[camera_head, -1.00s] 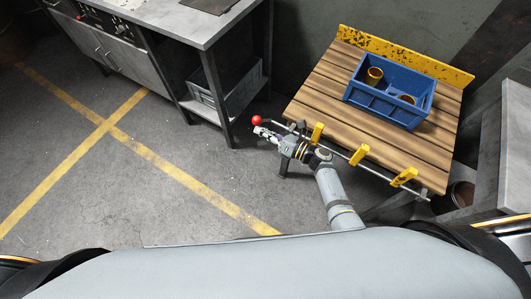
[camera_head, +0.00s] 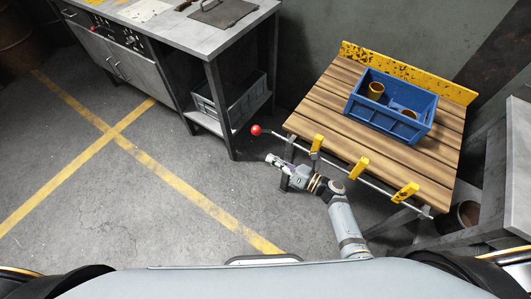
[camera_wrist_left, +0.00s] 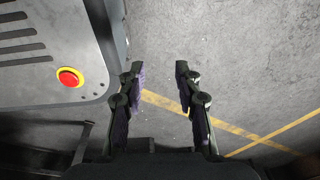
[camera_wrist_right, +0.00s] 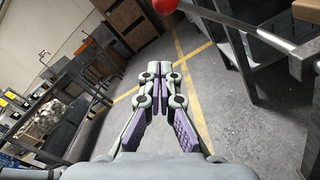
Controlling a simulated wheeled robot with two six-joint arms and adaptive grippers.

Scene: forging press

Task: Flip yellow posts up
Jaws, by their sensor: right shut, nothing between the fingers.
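Three yellow posts, the left one (camera_head: 317,143), the middle one (camera_head: 361,166) and the right one (camera_head: 405,191), sit along a metal rod (camera_head: 380,187) at the near edge of the slatted wooden table (camera_head: 330,102). They stick up at the table's edge. The rod ends at the left in a red ball (camera_head: 256,130), also seen at the top of the right wrist view (camera_wrist_right: 165,5). My right gripper (camera_head: 270,158) is shut and empty, below and apart from the ball; its fingertips meet in the right wrist view (camera_wrist_right: 160,70). My left gripper (camera_wrist_left: 160,68) is open and empty above the floor.
A blue crate (camera_head: 381,119) with brownish cylindrical parts stands on the table. A grey workbench (camera_head: 215,42) with a grey bin on its lower shelf is at the left. Another grey bench (camera_head: 495,175) is close on the right. Open floor with yellow lines lies at the left.

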